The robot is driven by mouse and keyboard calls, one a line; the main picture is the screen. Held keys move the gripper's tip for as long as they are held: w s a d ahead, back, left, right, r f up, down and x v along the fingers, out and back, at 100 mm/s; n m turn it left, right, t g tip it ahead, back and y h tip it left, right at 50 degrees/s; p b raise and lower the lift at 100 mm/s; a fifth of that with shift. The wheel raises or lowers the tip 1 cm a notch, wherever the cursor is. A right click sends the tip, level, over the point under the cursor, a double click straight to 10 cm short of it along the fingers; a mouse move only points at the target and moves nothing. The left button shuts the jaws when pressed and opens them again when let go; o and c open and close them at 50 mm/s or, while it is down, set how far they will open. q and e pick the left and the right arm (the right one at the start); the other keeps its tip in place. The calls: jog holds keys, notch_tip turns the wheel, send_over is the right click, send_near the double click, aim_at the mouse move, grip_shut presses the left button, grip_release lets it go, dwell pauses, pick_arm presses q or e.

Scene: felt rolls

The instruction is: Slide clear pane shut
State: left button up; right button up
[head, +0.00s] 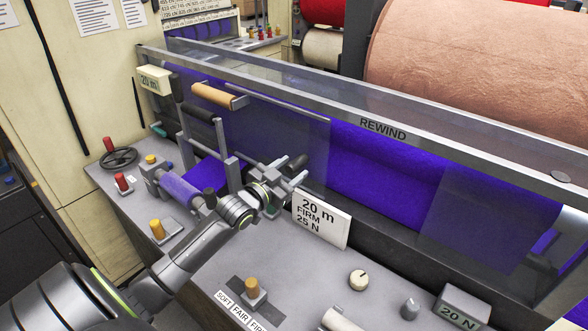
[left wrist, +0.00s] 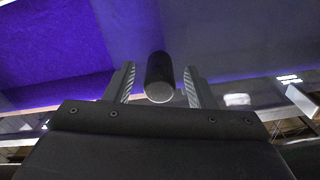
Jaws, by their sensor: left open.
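The clear pane (head: 262,140) dulls the purple felt behind it on the left of the rewind housing. Its right edge stands near the middle of the front. To the right of that edge is a strip of vivid, uncovered purple felt (head: 385,165). A short dark round handle (head: 297,163) stands out near the pane's right edge. My left gripper (head: 286,180) is at this handle. In the left wrist view the handle (left wrist: 160,80) lies between the two open fingers (left wrist: 159,88), with small gaps on both sides. My right gripper is not in view.
A second dull covered area (head: 490,215) lies right of the vivid strip. A white card (head: 322,218) reading 20 m, FIRM, 25 N stands below my gripper. Rollers, knobs and a purple roll (head: 180,190) crowd the left bench. The front bench (head: 310,275) has some free room.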

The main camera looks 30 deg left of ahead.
pick_arm(q)
jog(key=shift+w, duration=0.75)
grip_shut()
